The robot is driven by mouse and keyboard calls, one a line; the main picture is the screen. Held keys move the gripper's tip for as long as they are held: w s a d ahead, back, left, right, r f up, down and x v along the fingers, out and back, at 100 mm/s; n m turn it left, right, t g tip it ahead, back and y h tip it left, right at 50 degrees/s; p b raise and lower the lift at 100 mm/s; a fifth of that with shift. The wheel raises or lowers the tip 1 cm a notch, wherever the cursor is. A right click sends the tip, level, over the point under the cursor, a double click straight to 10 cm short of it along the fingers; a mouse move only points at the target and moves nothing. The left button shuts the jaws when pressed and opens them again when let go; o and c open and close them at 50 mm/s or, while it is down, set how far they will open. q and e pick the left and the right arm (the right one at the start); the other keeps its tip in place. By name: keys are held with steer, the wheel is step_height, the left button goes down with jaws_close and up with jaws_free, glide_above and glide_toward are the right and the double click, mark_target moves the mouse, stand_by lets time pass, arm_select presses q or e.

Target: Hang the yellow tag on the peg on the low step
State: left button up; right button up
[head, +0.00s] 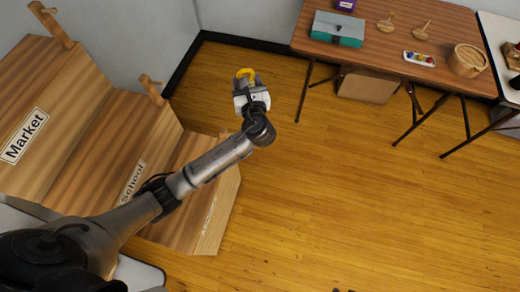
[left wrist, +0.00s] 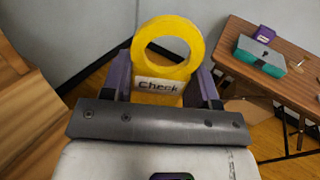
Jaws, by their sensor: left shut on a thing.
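The yellow tag (head: 246,73) is a ring with a flat body. In the left wrist view the tag (left wrist: 168,35) carries a white label reading "Check". My left gripper (head: 248,83) is shut on the tag's body, ring pointing outward, out over the floor beyond the steps. The low step (head: 215,190) is the front one of the stepped wooden stand, and its label is mostly unreadable. I cannot clearly make out its peg; my left arm crosses in front of this area. My right gripper is not in view.
The higher steps are labelled "Market" (head: 24,135) and "School" (head: 132,182), with wooden pegs (head: 50,24) (head: 152,90) at their far ends. A table (head: 380,45) with a teal box (head: 338,29), a paint tray (head: 419,59) and a round wooden box (head: 467,61) stands back right. The floor between is clear.

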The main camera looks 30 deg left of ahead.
arm_select(q)
steer(key=s+d+f+n+g+y+b, duration=0.1)
steer(key=d+f+n+g+y+b, duration=0.15)
steer(key=f+n+g+b, duration=0.85)
steer(key=s+d+f+m+g+y+b, duration=0.2)
steer(key=f+b, duration=0.5)
steer(key=f, duration=1.2)
steer(key=s+a+f+p, duration=0.1)
steer(key=a, duration=0.9)
steer(key=shift+s+f+y, duration=0.4)
steer(key=shift+y, duration=0.05)
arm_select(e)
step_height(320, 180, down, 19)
arm_select(q)
steer(key=shift+f, duration=0.1)
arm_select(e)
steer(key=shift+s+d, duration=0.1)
arm_select(q)
steer(key=o, duration=1)
